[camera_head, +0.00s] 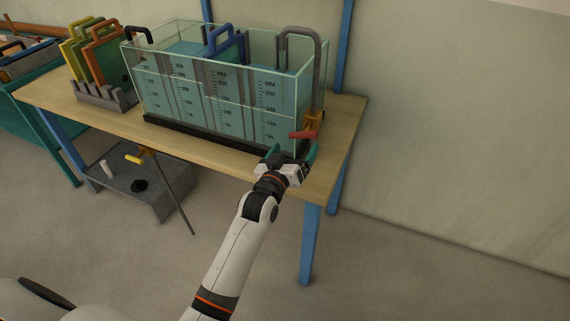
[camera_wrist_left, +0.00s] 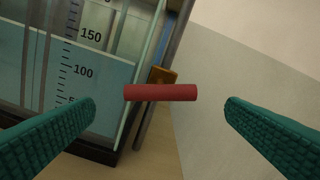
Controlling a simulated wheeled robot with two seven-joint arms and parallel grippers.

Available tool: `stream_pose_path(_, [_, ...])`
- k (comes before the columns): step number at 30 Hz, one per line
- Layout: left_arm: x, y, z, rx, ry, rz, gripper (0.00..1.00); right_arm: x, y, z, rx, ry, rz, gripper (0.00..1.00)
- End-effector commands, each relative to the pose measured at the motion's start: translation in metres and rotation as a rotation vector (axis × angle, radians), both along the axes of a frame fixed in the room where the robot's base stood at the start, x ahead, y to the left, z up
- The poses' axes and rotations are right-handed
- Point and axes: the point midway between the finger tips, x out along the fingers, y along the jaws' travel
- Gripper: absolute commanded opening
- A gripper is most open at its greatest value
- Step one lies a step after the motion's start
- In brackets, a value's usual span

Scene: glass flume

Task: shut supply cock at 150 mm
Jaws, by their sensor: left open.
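The supply cock has a red handle (camera_head: 302,134) and an orange-brass body (camera_head: 313,119) at the right end of the glass flume (camera_head: 190,124), below a grey bent pipe (camera_head: 318,75). My left gripper (camera_head: 291,152) is open at the bench's front right corner, just short of the handle. In the left wrist view the red handle (camera_wrist_left: 160,92) lies crosswise between the two teal fingers, with a gap on each side. The brass body (camera_wrist_left: 162,76) shows behind it. The scale (camera_wrist_left: 68,85) reads 150 and 100; the water edge appears between those marks.
The flume stands on a wooden bench (camera_head: 220,150) with blue legs. Coloured gate plates stand in a grey rack (camera_head: 103,97) at left. A blue-handled gate (camera_head: 224,42) sits in the flume. A grey low platform (camera_head: 160,200) is under the bench. Floor at right is clear.

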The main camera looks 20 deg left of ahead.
Motion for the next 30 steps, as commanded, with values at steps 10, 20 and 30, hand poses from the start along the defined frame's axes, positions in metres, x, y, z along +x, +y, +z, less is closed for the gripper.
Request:
stream_pose_path(10, [-0.057, 0.002, -0.001, 0.0, 0.001, 0.0, 0.95, 0.0, 0.0, -0.004, 0.0, 0.0, 0.0, 0.36])
stream_pose_path(20, [-0.064, 0.002, 0.0, 0.0, 0.0, -0.001, 0.95, 0.0, 0.0, -0.004, 0.0, 0.0, 0.0, 0.36])
stream_pose_path(30, [-0.049, 0.003, 0.006, -0.002, 0.0, -0.001, 0.95, 0.0, 0.0, 0.013, 0.0, 0.001, 0.0, 0.36])
